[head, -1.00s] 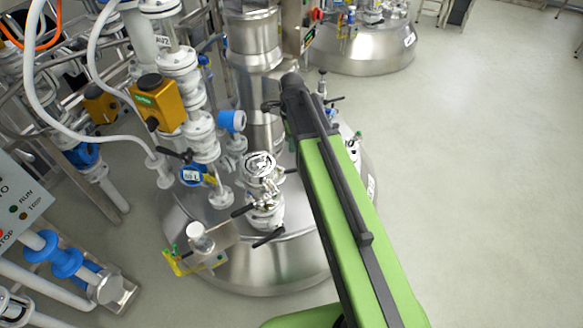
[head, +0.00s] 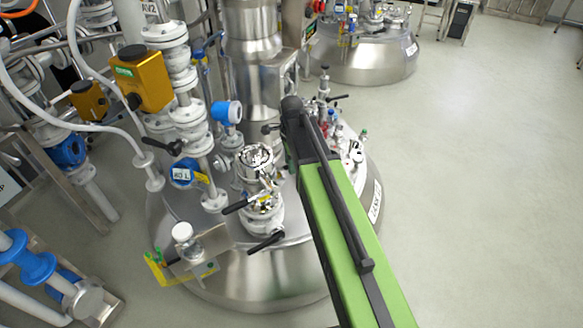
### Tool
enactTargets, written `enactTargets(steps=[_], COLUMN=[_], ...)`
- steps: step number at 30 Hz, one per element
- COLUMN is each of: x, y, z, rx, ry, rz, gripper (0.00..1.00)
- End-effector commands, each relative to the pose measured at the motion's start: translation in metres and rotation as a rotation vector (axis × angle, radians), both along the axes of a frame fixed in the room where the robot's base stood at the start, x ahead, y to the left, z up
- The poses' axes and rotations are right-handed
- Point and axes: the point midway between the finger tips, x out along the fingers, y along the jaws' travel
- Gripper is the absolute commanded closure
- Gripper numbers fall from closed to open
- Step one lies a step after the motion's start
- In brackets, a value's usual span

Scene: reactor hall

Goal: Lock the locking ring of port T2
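A port assembly (head: 262,198) stands on the domed steel lid of the near vessel (head: 265,270). It has a round clamped top (head: 255,160) and black lever handles, one pointing left (head: 234,207) and one lower down (head: 265,243). I cannot read any T2 mark on it, nor tell the state of its ring. My green arm reaches up from the bottom, just right of this assembly. The arm's dark end stands above and behind the lid. My gripper's fingers are hidden or too small to make out.
A glass bottle with a white cap (head: 183,233) sits in a holder at the lid's front left. White piping with a yellow box (head: 142,78) and a blue gauge crowds the left. A second vessel (head: 365,60) stands behind. The floor at right is clear.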

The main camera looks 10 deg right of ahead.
Motion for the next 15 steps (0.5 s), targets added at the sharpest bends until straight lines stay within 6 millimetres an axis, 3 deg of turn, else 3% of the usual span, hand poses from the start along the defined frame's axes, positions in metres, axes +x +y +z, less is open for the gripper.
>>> enactTargets(steps=[3,11,15], x=[-0.0001,-0.0001,0.0], y=[-0.0003,-0.0007,-0.0008], z=[0.0014,0.0014,0.0013], rx=[0.0,0.0,0.0], ry=[0.0,0.0,0.0], rz=[0.0,-0.001,-0.001], gripper=[0.65,0.97,1.0])
